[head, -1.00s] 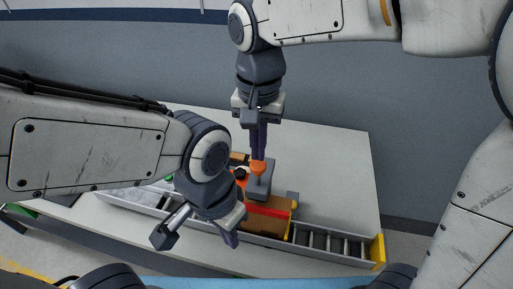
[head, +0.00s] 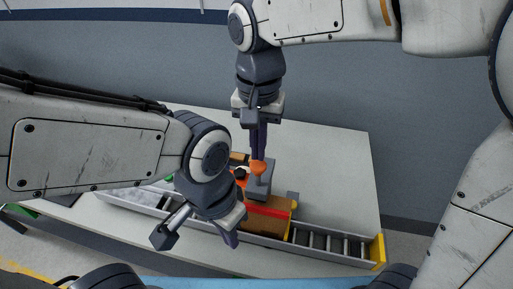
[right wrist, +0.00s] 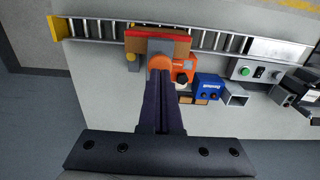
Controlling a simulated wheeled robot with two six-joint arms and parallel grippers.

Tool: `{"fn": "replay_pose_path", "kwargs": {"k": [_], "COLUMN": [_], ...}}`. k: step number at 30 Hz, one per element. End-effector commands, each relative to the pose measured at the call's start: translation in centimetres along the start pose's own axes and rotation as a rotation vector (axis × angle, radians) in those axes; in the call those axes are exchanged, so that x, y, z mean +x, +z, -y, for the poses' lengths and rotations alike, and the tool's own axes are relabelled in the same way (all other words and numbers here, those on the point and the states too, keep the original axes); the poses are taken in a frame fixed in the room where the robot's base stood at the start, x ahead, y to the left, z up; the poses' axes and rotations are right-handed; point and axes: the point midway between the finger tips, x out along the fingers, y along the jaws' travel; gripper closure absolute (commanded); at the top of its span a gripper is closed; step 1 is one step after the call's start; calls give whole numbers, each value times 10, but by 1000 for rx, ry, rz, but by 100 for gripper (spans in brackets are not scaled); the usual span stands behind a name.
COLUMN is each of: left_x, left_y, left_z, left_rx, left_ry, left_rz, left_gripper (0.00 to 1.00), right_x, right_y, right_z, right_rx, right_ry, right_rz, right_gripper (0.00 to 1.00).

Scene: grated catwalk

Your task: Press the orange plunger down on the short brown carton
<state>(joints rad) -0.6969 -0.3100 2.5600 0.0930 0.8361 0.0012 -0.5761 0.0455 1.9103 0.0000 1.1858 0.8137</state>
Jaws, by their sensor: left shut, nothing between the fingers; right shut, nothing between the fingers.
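The orange plunger (head: 257,168) sticks up from a grey stamp-like body (head: 264,184) at the middle of the table in the head view. It also shows in the right wrist view (right wrist: 161,62). The short brown carton (head: 264,223), with a red stripe, lies just in front of it on a roller track; the carton (right wrist: 142,47) also shows in the right wrist view. My right gripper (head: 258,158) is shut and points down at the plunger's top; whether it touches I cannot tell. My left gripper (head: 232,238) is shut and empty, in front and left of the carton.
The roller track (head: 330,243) runs along the table's front, with a yellow end (head: 377,250). A blue device (right wrist: 208,88) and an orange device (right wrist: 185,70) stand beside the plunger. A control box (right wrist: 256,72) with a green button is farther along. The table's right part (head: 335,175) is clear.

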Motion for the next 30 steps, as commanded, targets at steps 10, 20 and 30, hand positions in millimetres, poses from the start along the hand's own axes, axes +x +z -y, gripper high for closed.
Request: {"fn": "replay_pose_path", "kwargs": {"k": [10,20,30], "left_x": [7,14,23], "left_y": [0,1,1], "left_z": [0,1,2], "left_rx": [0,0,0], "left_ry": [0,0,0], "left_rz": [0,0,0], "left_gripper": [100,100,100], "right_x": [9,21,33], "right_y": [0,0,0], "right_z": [0,0,0], "right_rx": [0,0,0], "right_ry": [0,0,1], "right_rz": [1,0,1], "right_gripper": [100,100,100]}}
